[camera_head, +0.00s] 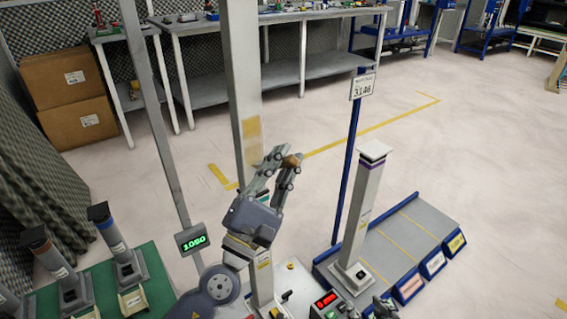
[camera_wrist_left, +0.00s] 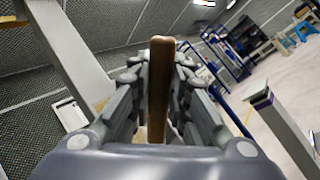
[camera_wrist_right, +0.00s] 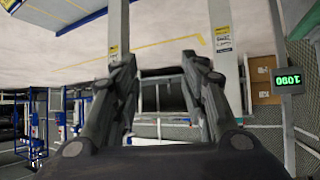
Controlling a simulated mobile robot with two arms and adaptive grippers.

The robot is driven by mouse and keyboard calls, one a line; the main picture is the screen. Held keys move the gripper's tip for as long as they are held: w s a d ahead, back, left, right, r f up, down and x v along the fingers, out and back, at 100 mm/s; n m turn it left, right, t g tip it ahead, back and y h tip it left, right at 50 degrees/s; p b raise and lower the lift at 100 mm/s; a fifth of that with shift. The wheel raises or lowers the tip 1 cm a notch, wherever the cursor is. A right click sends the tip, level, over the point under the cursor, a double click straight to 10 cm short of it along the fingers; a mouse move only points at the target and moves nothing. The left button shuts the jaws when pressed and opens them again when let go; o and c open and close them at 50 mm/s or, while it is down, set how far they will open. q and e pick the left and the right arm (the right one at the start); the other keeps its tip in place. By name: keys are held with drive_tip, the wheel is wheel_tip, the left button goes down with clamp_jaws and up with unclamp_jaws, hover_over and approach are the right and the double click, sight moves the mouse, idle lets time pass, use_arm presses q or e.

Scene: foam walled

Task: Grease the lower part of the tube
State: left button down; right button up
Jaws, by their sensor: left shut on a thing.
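My left gripper (camera_head: 283,165) is shut on a brown, tube-like rod (camera_head: 291,161), raised in front of a tall pale column. In the left wrist view the rod (camera_wrist_left: 160,88) stands lengthwise between the fingers of the left gripper (camera_wrist_left: 158,80), its rounded end clear of them. The fingers hide part of it, and I cannot see grease on it. My right gripper (camera_wrist_right: 160,72) is open, with nothing between its fingers in the right wrist view. In the head view only dark parts of it (camera_head: 383,306) show at the bottom edge.
The tall column (camera_head: 240,80) stands close behind my left gripper. A green surface (camera_head: 155,262) with tilted dark-topped holders lies lower left. A 1080 display (camera_head: 193,240) stands nearby.

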use_arm(q)
drive_tip(key=shift+r+p, duration=0.5)
drive_tip(key=shift+r, duration=0.05)
drive_tip(key=shift+r+p, duration=1.5)
use_arm(e)
drive_tip(key=shift+s+d+f+g+h, duration=0.45)
drive_tip(key=shift+s+d+f+g, duration=1)
drive_tip(key=shift+s, duration=1.7)
drive_tip(key=shift+s+d+f+g+h, duration=0.45)
drive_tip(key=shift+s+d+f+g, duration=0.35)
drive_tip(key=shift+s+g, duration=1.8)
use_arm(q)
drive_tip(key=shift+r+p, duration=0.85)
drive_tip(key=shift+r, duration=0.05)
drive_tip(key=shift+r+p, duration=0.55)
drive_tip(key=shift+r, duration=0.05)
drive_tip(key=shift+a+r+p, duration=0.1)
drive_tip(key=shift+r+p, duration=0.4)
use_arm(e)
drive_tip(key=s+x, duration=0.2)
drive_tip(key=x, duration=0.8)
drive_tip(key=shift+a+f, duration=0.25)
drive_tip(key=shift+f, duration=0.35)
use_arm(q)
drive_tip(key=shift+f, duration=0.1)
use_arm(e)
drive_tip(key=shift+w+r+t, duration=0.1)
drive_tip(key=shift+w+t, duration=0.05)
drive_tip(key=shift+t, duration=0.1)
